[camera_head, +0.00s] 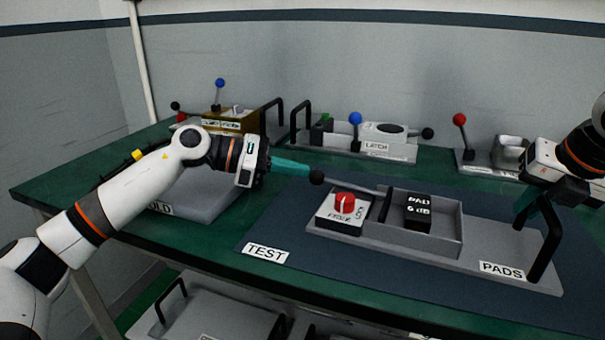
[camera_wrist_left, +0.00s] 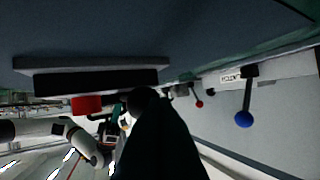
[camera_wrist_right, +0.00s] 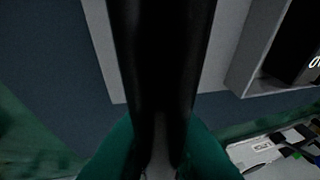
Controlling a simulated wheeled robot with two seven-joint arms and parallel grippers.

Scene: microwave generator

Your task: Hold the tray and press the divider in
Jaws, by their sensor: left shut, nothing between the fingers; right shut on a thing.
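The grey tray (camera_head: 520,262) labelled PADS lies on the blue mat, with an open box section holding a black block (camera_head: 418,211) marked PAD. A dark upright divider (camera_head: 385,205) stands in the box, left of the block. A rod runs left from it to a black ball knob (camera_head: 317,177), also in the left wrist view (camera_wrist_left: 143,101). My left gripper (camera_head: 306,170) is shut and empty, its tips at the knob; contact is unclear. My right gripper (camera_head: 533,207) is shut on the black tray handle (camera_head: 549,243), which fills the middle of the right wrist view (camera_wrist_right: 165,60).
A red knob unit (camera_head: 345,206) sits at the tray's left end. A TEST label (camera_head: 265,253) lies on the mat. Behind stand a LATCH unit (camera_head: 390,135), a blue-ball lever (camera_head: 355,119), a red-ball lever (camera_head: 460,120) and a gold box (camera_head: 233,122).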

